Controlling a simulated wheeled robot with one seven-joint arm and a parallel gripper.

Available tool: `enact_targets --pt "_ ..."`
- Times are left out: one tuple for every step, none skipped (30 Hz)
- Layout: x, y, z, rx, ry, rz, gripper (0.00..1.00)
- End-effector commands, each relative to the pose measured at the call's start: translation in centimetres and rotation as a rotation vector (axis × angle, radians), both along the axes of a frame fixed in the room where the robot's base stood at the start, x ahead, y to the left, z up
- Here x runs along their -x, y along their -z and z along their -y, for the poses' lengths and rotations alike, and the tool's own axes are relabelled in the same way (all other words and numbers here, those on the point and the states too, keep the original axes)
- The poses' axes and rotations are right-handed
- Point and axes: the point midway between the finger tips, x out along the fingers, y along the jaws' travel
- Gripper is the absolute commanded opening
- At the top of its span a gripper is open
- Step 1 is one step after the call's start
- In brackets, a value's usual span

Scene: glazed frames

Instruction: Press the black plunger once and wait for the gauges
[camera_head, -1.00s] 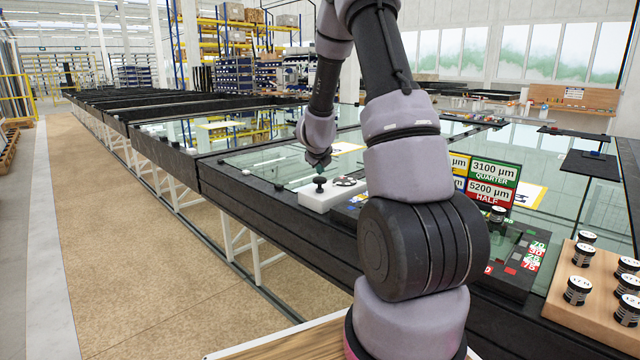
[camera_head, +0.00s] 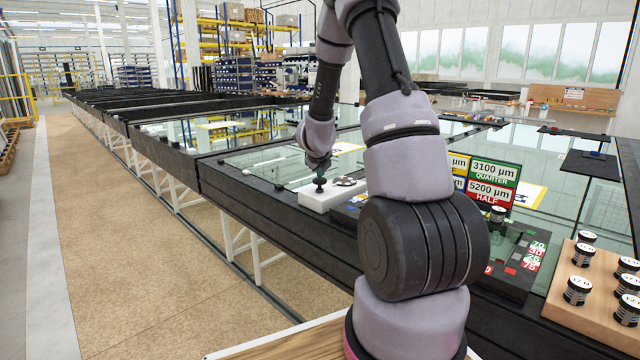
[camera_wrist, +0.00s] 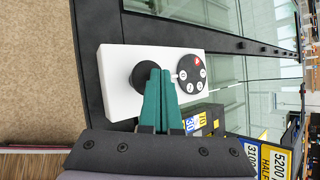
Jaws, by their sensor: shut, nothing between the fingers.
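The black plunger (camera_head: 319,184) stands on a white block (camera_head: 334,199) at the edge of the glass table. In the wrist view the plunger's round black head (camera_wrist: 145,76) shows on the white block (camera_wrist: 118,62). My gripper (camera_head: 319,173) is directly above the plunger. Its green fingers (camera_wrist: 159,78) are shut with nothing between them, and their tips overlap the head in the wrist view. I cannot tell whether they touch it. A round black dial (camera_wrist: 191,76) with white spots and one red spot sits beside the plunger on the same block; no needle gauge is clearly seen.
Signs reading 3100 µm QUARTER and 5200 µm HALF (camera_head: 492,182) stand right of my arm. A wooden board (camera_head: 568,312) with several black-and-white cylinders (camera_head: 577,290) is at the lower right. The floor aisle (camera_head: 130,250) at left is clear.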

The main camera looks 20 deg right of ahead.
Motion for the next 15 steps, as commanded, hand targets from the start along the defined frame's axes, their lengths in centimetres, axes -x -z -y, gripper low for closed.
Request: enact_targets --pt "0.04 0.11 0.04 0.000 0.001 -0.001 0.00" --pt "0.03 0.16 0.04 0.000 0.001 -0.001 0.00" --pt "0.03 0.20 0.04 -0.001 0.001 -0.001 0.00" --pt "0.03 0.23 0.05 -0.001 0.001 -0.001 0.00" --pt "0.03 0.27 0.05 -0.001 0.001 -0.001 0.00" --pt "0.03 0.32 0.05 0.000 0.002 -0.001 0.00" --pt "0.05 0.35 0.06 0.000 0.002 -0.001 0.00" --pt "0.04 0.38 0.06 0.000 0.002 -0.001 0.00" --pt "0.04 0.44 0.07 0.000 0.002 -0.001 0.00" --pt "0.05 0.47 0.06 0.000 0.002 -0.001 0.00" --pt "0.05 0.51 0.06 0.000 0.002 -0.001 0.00" --pt "0.05 0.56 0.07 0.000 0.002 -0.001 0.00" --pt "0.05 0.60 0.07 0.000 0.002 -0.001 0.00" --pt "0.06 0.63 0.07 0.000 0.002 -0.001 0.00" --pt "0.06 0.68 0.07 0.000 0.002 -0.001 0.00"
